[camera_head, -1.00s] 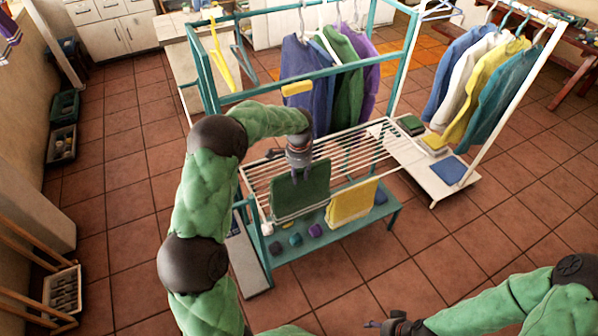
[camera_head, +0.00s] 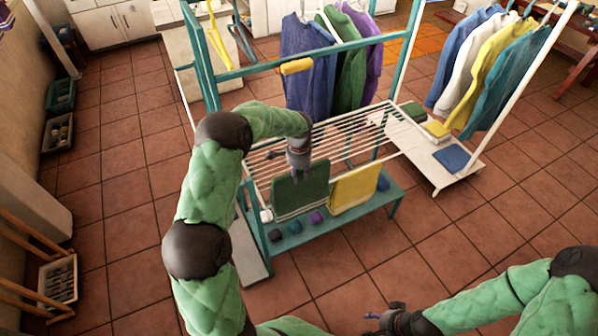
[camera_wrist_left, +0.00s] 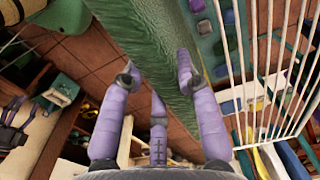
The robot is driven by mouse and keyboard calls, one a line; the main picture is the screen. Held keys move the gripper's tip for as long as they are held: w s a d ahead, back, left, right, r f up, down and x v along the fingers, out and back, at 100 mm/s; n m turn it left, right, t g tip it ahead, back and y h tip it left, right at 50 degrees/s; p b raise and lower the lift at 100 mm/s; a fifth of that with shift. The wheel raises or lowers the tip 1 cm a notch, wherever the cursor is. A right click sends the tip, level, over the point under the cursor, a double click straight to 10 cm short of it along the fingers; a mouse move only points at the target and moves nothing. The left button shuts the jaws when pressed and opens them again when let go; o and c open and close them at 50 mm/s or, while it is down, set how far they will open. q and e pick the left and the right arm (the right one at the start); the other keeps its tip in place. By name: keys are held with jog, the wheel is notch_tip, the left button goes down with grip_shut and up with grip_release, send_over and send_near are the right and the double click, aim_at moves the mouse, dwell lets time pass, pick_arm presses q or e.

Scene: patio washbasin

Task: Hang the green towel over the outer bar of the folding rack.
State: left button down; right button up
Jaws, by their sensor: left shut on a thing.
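My left gripper (camera_head: 299,170) is shut on the top part of the green towel (camera_head: 301,192). The towel hangs down from it at the front left of the white folding rack (camera_head: 385,131). In the left wrist view the towel (camera_wrist_left: 150,35) runs between my fingers (camera_wrist_left: 160,90), with the rack's white bars (camera_wrist_left: 244,80) to the right. I cannot tell whether the towel touches the outer bar. A yellow towel (camera_head: 353,188) hangs over the front of the rack, just right of the green one. My right gripper (camera_head: 385,319) is low in the head view, away from the rack; its opening is unclear.
A teal frame (camera_head: 300,64) with hanging clothes stands behind the rack. Its low shelf (camera_head: 345,214) holds several small coloured items below the towels. A white clothes stand (camera_head: 437,178) is at right. The tiled floor in front is open.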

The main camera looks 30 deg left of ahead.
aim_at(299, 183)
pick_arm(q)
jog(key=shift+f+b, duration=4.2)
jog(key=shift+f, duration=2.95)
jog(key=c, duration=0.8)
grip_release()
jog(key=shift+c, duration=0.2)
jog(key=shift+r+p, duration=2.8)
jog(key=shift+r, duration=1.75)
jog(key=shift+f, duration=0.1)
